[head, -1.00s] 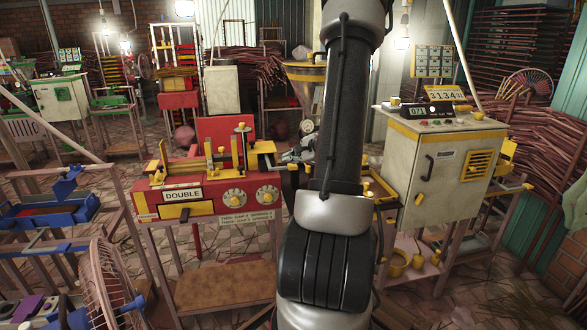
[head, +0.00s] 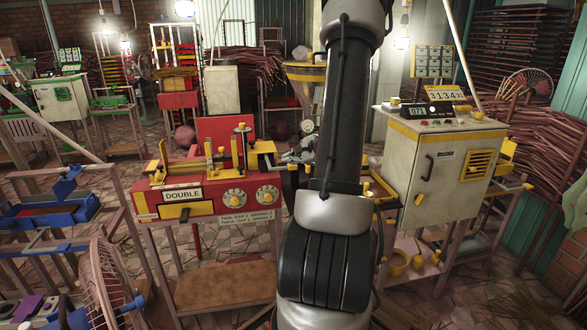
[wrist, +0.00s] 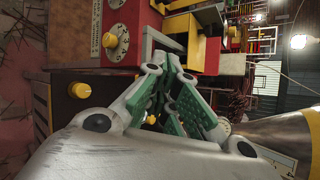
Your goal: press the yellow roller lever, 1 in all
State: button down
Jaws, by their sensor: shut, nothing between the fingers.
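The red machine (head: 219,205) labelled DOUBLE stands left of my arm in the head view, with yellow fittings on top and two dials in front. My gripper (head: 288,157) is at its right end, partly hidden behind my arm. In the wrist view my gripper (wrist: 172,62) has its green-padded fingers shut and empty, with the tips close to a yellow block (wrist: 185,52) and a grey metal bracket. A yellow knob (wrist: 80,90) sits on a dark box to the left. I cannot tell which yellow part is the roller lever, nor whether the fingers touch anything.
A cream cabinet (head: 437,165) with a counter display stands right of my arm. A round wire fan guard (head: 105,285) and blue-fitted racks (head: 48,212) are at the left. Bundles of sticks fill the right side. Some floor is clear between the machines.

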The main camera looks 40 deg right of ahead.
aim_at(286, 167)
dwell(0.5)
jog(key=shift+w+f, duration=0.1)
jog(key=shift+f, duration=0.3)
jog(key=shift+w+d+f, duration=0.1)
jog(key=shift+w+f, duration=0.05)
jog(key=shift+f, duration=0.4)
jog(key=shift+w+d+f, duration=0.1)
jog(key=shift+f, duration=0.4)
dwell(1.5)
jog(key=shift+s+a+r, duration=0.1)
jog(key=shift+s+r, duration=0.1)
jog(key=shift+r, duration=0.55)
jog(key=shift+s+a+r, duration=0.1)
jog(key=shift+s+r, duration=0.05)
jog(key=shift+r, duration=0.55)
jog(key=shift+r, duration=0.1)
jog(key=shift+s+a+r, duration=0.1)
jog(key=shift+s+r, duration=0.1)
jog(key=shift+r, duration=0.55)
jog(key=shift+s+a+r, duration=0.15)
jog(key=shift+s+r, duration=0.05)
jog(key=shift+r, duration=0.6)
jog(key=shift+s+a+r, duration=0.1)
jog(key=shift+s+r, duration=0.1)
jog(key=shift+r, duration=0.55)
